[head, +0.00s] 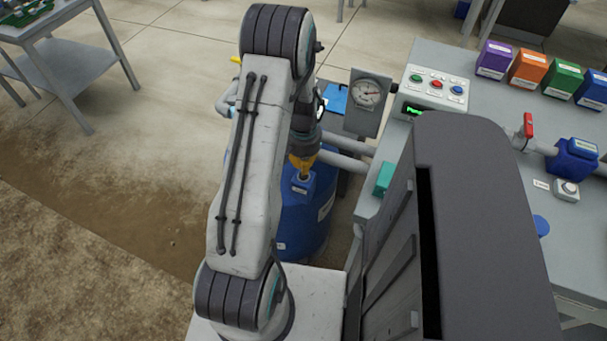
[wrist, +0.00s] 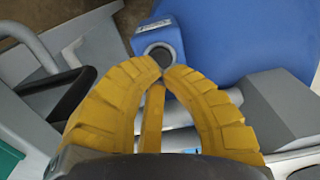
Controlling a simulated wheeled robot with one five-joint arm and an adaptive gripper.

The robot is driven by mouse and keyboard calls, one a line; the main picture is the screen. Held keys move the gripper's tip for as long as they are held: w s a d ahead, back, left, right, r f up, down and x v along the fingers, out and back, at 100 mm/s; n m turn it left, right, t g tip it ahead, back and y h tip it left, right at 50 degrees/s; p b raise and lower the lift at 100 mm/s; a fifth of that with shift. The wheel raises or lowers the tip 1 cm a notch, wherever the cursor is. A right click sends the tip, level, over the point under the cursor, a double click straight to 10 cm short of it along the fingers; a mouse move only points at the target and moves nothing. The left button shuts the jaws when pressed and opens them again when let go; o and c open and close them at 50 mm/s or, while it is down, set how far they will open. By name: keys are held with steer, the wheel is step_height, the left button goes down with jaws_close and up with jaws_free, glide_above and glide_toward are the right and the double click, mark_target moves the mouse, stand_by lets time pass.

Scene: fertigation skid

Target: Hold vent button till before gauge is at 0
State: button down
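My gripper (head: 303,162) has yellow fingers and points down over a small blue button box (head: 301,182) at the top of a blue tank. In the wrist view, the fingertips (wrist: 162,74) meet with nothing between them. They lie at the near edge of the box's dark round button (wrist: 160,57); I cannot tell whether they touch or press it. Its label is too small to read, so I cannot confirm it is the vent button. A round dial gauge (head: 367,94) stands on a grey plate behind, right of my arm. Its needle reading is too small to tell.
The blue tank (head: 305,225) stands below my gripper, with grey pipes (head: 345,163) beside it. A control box (head: 436,86) with coloured buttons sits on the grey bench at right. A red-handled valve (head: 527,128) and another button box (head: 567,189) are further right. Open floor lies left.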

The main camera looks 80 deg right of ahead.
steer(key=shift+f+b, duration=1.5)
steer(key=shift+f, duration=0.2)
steer(key=shift+r, duration=0.1)
stand_by(4.0)
steer(key=shift+r+p, duration=2.3)
steer(key=shift+r, duration=1.15)
